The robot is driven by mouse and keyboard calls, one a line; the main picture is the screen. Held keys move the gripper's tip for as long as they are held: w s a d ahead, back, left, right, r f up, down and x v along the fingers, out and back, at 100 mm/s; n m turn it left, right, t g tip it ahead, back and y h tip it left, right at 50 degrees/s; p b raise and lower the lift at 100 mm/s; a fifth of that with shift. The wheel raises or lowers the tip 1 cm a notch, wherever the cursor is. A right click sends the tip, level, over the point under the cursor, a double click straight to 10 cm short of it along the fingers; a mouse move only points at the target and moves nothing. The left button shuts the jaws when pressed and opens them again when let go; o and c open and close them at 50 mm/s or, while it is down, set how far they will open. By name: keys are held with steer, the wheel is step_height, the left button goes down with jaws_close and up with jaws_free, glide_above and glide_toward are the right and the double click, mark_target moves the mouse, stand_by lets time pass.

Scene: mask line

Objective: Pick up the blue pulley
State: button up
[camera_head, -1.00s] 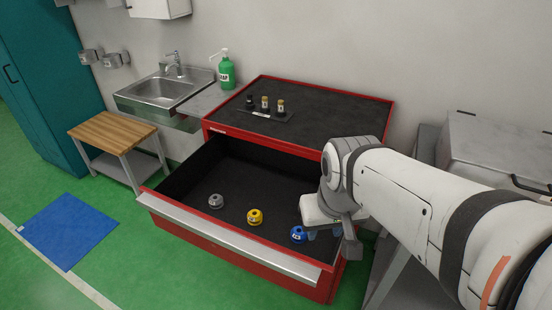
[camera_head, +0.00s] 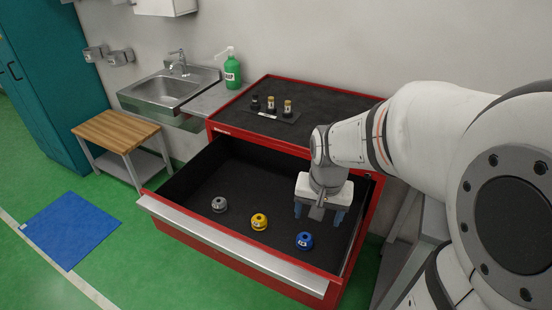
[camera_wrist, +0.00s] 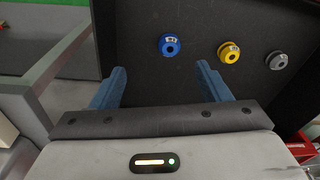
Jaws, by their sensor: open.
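The blue pulley (camera_head: 304,240) lies in the open drawer near its right front end. A yellow pulley (camera_head: 259,221) and a grey pulley (camera_head: 219,204) lie to its left in a row. My gripper (camera_head: 319,218) is above the drawer, a little behind the blue pulley, with its blue fingers pointing down. In the wrist view the blue pulley (camera_wrist: 170,45) shows beyond the fingertips, between their lines.
The red drawer (camera_head: 235,244) has upright walls around the pulleys; its right wall is close to my gripper. Small dark and yellow parts stand on a plate (camera_head: 266,115) on the cabinet top. A sink (camera_head: 165,90) and a green soap bottle (camera_head: 232,72) are at the back left.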

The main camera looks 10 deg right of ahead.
mark_target(305, 236)
steer(key=w+f+m, duration=0.1)
steer(key=w+f, duration=0.1)
steer(key=f, duration=0.4)
steer(key=w+f+m+b, duration=0.1)
steer(key=w+f+m, duration=0.1)
steer(key=f, duration=0.4)
steer(key=w+f+m+g, duration=0.1)
steer(key=w+f, duration=0.1)
steer(key=f, duration=0.4)
steer(key=shift+w+a+m, duration=0.15)
steer(key=shift+w+m, duration=0.05)
steer(key=shift+m, duration=0.2)
steer(key=shift+c, duration=0.4)
steer(key=c, duration=1)
